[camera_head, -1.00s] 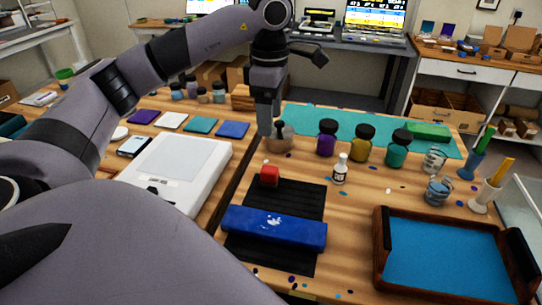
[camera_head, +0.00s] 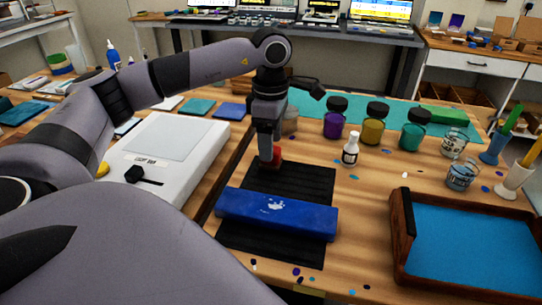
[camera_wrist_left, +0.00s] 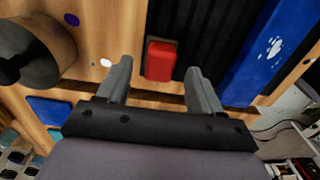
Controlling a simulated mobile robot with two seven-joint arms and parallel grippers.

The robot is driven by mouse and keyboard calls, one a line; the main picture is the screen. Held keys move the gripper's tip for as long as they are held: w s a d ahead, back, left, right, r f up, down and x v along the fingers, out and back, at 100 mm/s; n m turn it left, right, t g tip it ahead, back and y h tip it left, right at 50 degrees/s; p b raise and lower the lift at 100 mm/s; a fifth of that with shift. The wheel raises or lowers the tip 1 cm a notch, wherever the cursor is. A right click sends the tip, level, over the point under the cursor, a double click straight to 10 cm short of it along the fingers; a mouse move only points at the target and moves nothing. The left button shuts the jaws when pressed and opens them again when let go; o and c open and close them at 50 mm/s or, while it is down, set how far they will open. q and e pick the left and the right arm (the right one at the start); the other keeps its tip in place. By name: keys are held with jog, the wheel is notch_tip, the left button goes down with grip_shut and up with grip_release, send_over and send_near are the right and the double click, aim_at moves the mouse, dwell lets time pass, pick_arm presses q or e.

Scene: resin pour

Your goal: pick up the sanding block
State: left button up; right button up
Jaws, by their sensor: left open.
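A small red block (camera_head: 277,155), which looks like the sanding block, lies at the far left end of a black ribbed mat (camera_head: 318,180). My left gripper (camera_head: 268,164) points down at it and partly hides it in the head view. In the left wrist view the red block (camera_wrist_left: 160,60) shows between the two spread fingers of my left gripper (camera_wrist_left: 158,68), with space on both sides. The fingers are open and hold nothing; I cannot tell their exact height over the block. My right gripper is not in view.
A blue bar (camera_head: 275,214) lies across the mat, nearer to me. A round pot (camera_wrist_left: 35,52) stands close by the left gripper. A white dropper bottle (camera_head: 350,150) and several pigment jars stand to the right. A blue-lined tray (camera_head: 470,250) is at front right.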

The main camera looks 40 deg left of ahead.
pick_arm(q)
jog(key=shift+f, duration=0.75)
jog(key=c, duration=1.1)
jog(key=shift+r, duration=0.2)
jog(key=shift+c, duration=0.2)
notch_tip(320, 180, up, 20)
jog(key=p, duration=0.5)
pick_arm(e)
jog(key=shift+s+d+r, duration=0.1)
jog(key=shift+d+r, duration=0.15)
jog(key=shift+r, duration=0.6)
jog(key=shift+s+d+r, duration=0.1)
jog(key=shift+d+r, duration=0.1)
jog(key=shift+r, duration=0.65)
pick_arm(q)
jog(key=shift+f, duration=0.15)
